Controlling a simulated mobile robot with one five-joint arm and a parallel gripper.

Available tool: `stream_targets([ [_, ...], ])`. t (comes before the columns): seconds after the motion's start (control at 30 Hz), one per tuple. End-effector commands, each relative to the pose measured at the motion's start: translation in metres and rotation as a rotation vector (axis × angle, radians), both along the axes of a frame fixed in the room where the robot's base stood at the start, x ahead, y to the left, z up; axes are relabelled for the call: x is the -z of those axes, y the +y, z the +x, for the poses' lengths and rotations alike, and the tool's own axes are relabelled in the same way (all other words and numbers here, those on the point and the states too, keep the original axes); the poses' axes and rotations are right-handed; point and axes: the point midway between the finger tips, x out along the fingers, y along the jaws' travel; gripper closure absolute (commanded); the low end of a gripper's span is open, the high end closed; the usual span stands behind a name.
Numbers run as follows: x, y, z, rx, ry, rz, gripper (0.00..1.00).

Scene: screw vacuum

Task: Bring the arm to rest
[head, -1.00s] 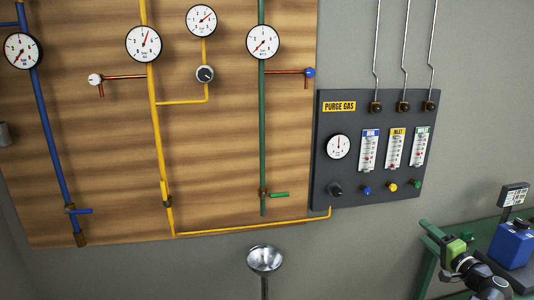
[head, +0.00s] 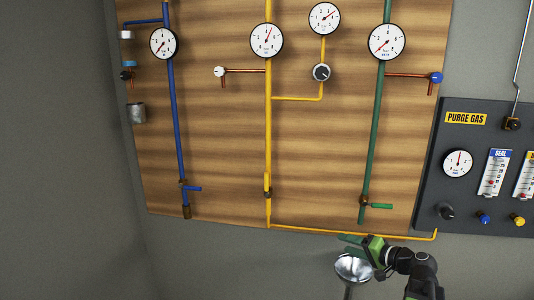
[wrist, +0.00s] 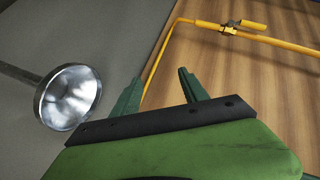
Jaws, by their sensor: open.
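My gripper (head: 355,240) is at the bottom right of the head view, in front of the wall and just above a metal funnel. It is green, with two dark green fingers, and my dark arm runs down to the right from it. In the wrist view my gripper (wrist: 160,92) has its fingers spread apart with nothing between them. The yellow pipe and wooden board show beyond the fingers.
A shiny metal funnel (head: 353,268) stands close below my gripper, and left of it in the wrist view (wrist: 68,97). The wooden panel (head: 225,130) carries pipes, gauges and valves. The purge gas panel (head: 470,190) is at the right. The lower left is clear.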

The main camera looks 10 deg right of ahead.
Motion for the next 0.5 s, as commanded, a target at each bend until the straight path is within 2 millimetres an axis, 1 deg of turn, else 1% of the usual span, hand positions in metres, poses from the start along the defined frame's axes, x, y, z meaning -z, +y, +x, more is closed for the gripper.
stream_targets([
  [0.03, 0.011, 0.046, 0.006, -0.080, 0.036, -0.037, 0.48],
  [0.07, 0.020, 0.071, 0.008, -0.125, 0.061, -0.064, 0.48],
  [0.1, 0.031, 0.105, 0.008, -0.187, 0.096, -0.101, 0.48],
  [0.17, 0.048, 0.151, 0.004, -0.276, 0.150, -0.165, 0.48],
  [0.2, 0.060, 0.180, -0.001, -0.334, 0.185, -0.212, 0.48],
  [0.27, 0.077, 0.217, -0.011, -0.413, 0.239, -0.285, 0.48],
  [0.3, 0.089, 0.240, -0.020, -0.463, 0.275, -0.338, 0.48],
  [0.37, 0.106, 0.267, -0.035, -0.532, 0.334, -0.423, 0.48],
  [0.4, 0.118, 0.281, -0.046, -0.571, 0.373, -0.486, 0.48],
  [0.47, 0.135, 0.295, -0.063, -0.622, 0.441, -0.592, 0.48],
  [0.5, 0.144, 0.296, -0.074, -0.641, 0.489, -0.661, 0.48],
])
